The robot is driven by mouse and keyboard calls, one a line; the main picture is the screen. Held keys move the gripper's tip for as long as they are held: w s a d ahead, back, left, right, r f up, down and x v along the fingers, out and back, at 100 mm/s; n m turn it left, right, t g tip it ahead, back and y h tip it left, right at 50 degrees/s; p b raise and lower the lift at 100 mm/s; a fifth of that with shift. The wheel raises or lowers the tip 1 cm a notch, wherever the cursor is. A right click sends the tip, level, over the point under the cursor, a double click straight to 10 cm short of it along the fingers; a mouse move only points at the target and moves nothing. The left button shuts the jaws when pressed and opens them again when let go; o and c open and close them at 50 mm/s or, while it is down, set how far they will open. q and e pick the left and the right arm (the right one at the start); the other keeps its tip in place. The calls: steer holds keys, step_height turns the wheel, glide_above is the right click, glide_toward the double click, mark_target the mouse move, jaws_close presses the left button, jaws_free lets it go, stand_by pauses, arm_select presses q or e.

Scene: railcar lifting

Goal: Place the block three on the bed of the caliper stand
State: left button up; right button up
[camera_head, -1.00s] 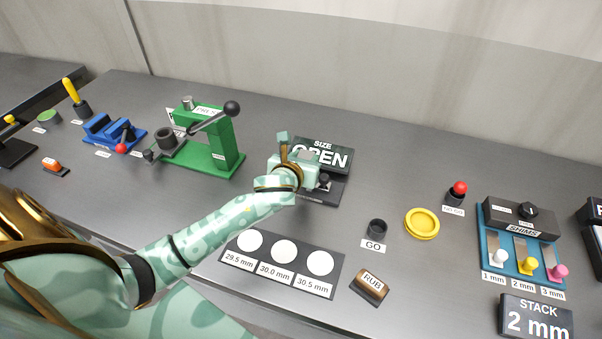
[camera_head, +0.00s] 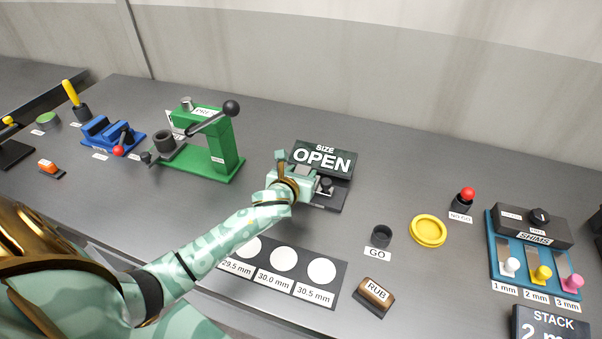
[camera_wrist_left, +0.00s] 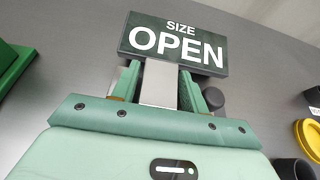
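The caliper stand (camera_head: 330,200) is dark, with a black sign reading "SIZE OPEN" (camera_head: 322,160) at its back. The sign also shows in the left wrist view (camera_wrist_left: 178,43). My left gripper (camera_head: 304,172) is low over the left part of the stand. In the left wrist view its two green fingers (camera_wrist_left: 160,85) stand on either side of a plain grey block (camera_wrist_left: 160,82), which I take for block three, and appear closed on it. Whether the block touches the bed is hidden. My right gripper is not in view.
A green press (camera_head: 222,150) stands left of the stand. A mat with three white circles (camera_head: 284,259) lies in front, partly behind my arm. A GO cup (camera_head: 381,236), yellow dish (camera_head: 428,231) and RUB block (camera_head: 375,292) lie to the right.

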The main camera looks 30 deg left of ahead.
arm_select(q)
steer(key=shift+s+r, duration=0.1)
steer(key=shift+r, duration=0.1)
steer(key=p+v, duration=0.3)
steer(key=v, duration=0.9)
steer(key=shift+f, duration=0.1)
stand_by(0.5)
